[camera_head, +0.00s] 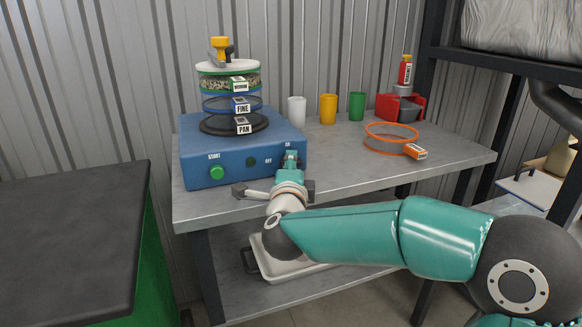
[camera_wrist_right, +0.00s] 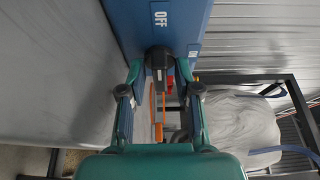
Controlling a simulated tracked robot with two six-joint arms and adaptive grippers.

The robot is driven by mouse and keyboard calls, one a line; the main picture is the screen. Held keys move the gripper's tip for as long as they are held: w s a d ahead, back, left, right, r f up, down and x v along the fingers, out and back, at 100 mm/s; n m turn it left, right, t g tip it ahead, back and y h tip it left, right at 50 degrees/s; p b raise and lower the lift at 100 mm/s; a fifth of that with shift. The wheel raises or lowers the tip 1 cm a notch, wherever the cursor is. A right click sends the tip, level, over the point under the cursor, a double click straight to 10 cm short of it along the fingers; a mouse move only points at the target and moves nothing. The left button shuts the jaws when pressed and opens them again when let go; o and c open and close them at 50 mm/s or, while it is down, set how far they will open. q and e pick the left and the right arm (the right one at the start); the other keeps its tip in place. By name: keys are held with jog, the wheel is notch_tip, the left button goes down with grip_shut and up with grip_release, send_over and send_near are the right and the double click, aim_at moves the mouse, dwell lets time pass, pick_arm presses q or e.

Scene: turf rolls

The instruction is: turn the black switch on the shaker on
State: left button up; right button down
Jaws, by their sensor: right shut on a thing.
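The shaker (camera_head: 235,165) is a blue box at the back left of the grey table, with sieves stacked on top. Its front carries a green START button (camera_head: 217,172), a dark round part (camera_head: 251,161) and OFF and ON labels. My right gripper (camera_head: 291,160) is at the right end of that front and covers the black switch in the head view. In the right wrist view, the black switch (camera_wrist_right: 158,60) sits beside the OFF label, between the fingertips of my right gripper (camera_wrist_right: 159,72), which is shut on it. Its exact setting is hard to tell. My left gripper is out of view.
White (camera_head: 296,111), yellow (camera_head: 328,109) and green (camera_head: 357,106) cups stand behind the shaker's right side. An orange ring (camera_head: 391,136) and a red scoop (camera_head: 386,107) lie further right. A white tray (camera_head: 285,262) is on the lower shelf, below my right arm.

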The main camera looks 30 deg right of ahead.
jog(key=shift+m, duration=0.3)
jog(key=m+g+y, duration=0.1)
jog(key=m, duration=0.2)
jog(key=m+y+p, duration=0.1)
jog(key=m+y, duration=0.1)
jog(key=m, duration=0.1)
jog(key=shift+r+g, duration=0.15)
jog(key=shift+g, duration=0.15)
jog(key=m+y+p, duration=0.1)
jog(key=m+y, duration=0.1)
jog(key=m, duration=0.2)
jog(key=shift+s+d, duration=0.1)
jog(key=shift+d, duration=0.05)
jog(key=shift+m+y+p, duration=0.45)
jog(key=shift+m+y, duration=0.85)
jog(key=shift+m, duration=0.2)
jog(key=shift+f, duration=0.2)
jog(key=c, duration=1.2)
grip_release()
jog(key=shift+o, duration=0.2)
